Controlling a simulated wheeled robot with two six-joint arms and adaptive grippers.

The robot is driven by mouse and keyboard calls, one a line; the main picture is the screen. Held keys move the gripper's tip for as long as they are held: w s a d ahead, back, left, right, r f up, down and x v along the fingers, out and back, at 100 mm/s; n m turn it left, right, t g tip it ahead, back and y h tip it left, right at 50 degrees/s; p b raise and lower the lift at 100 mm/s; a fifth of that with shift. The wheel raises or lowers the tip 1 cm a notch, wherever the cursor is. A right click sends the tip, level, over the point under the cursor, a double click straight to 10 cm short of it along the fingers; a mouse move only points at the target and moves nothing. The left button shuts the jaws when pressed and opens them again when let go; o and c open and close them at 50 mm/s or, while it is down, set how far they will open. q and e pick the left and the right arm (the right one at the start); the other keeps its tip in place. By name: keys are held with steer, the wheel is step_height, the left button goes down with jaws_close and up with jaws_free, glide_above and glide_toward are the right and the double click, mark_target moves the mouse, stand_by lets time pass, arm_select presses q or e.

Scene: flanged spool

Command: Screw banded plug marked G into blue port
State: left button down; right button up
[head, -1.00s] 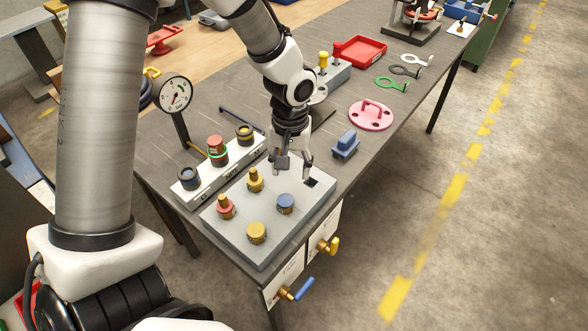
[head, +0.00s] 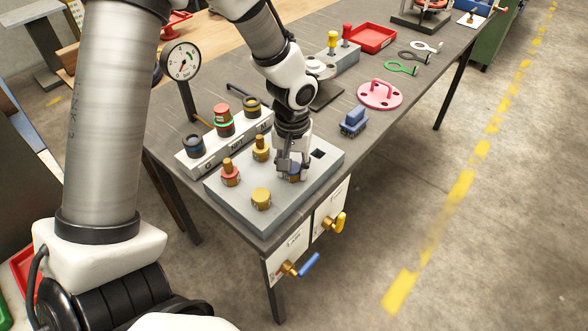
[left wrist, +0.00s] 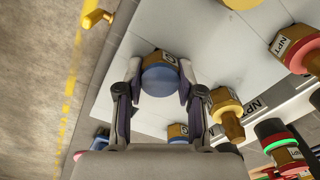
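The plug marked G (head: 194,147), dark with a brass band, stands at the near left end of the white rack beside the letter G. On the grey block, the blue port (head: 295,177) is mostly hidden under my left gripper (head: 292,170). In the left wrist view, a round blue top on a brass hexagon (left wrist: 161,80) sits between the two fingertips of the left gripper (left wrist: 160,72). The fingers are on both sides of it, very close. I cannot tell whether they press on it. My right gripper is not in view.
The grey block (head: 232,205) also carries red and yellow brass fittings and a square hole. The white rack (head: 190,162) holds two more plugs. A pressure gauge (head: 181,62) stands behind it. A small blue part (head: 354,121) and a pink disc (head: 380,95) lie to the right.

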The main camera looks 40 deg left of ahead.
arm_select(q)
steer(key=shift+s+r+p, duration=0.1)
steer(key=shift+r+p, duration=0.3)
steer(key=shift+r, duration=0.05)
step_height(320, 180, up, 4)
steer(key=p, duration=0.4)
steer(key=shift+r, duration=0.15)
